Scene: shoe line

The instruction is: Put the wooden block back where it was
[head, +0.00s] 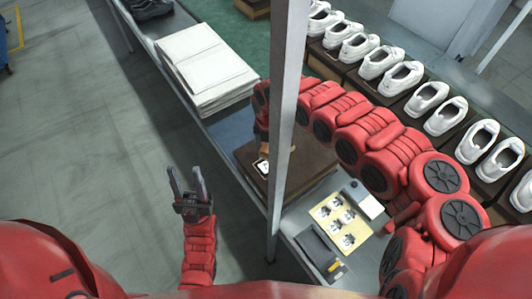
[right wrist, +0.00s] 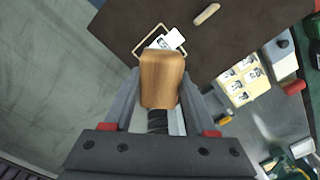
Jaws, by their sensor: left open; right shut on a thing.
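The wooden block (right wrist: 161,80) is light brown and sits between the fingers of my right gripper (right wrist: 161,92), which is shut on it. In the right wrist view it is over a dark brown surface (right wrist: 225,28), partly covering a thin pale outlined frame (right wrist: 136,50) and a white card (right wrist: 174,38). Whether the block touches the surface I cannot tell. In the head view the grey post and my right arm hide most of that gripper. My left gripper (head: 187,176) is open and empty, over the floor at the left of the bench.
A grey upright post (head: 287,110) stands in front of the brown box top (head: 312,165). A stack of white sheets (head: 205,68) lies further back. A yellow picture sheet (head: 330,208) and a dark tablet-like thing (head: 316,247) lie nearer. White shoes (head: 381,62) line the right.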

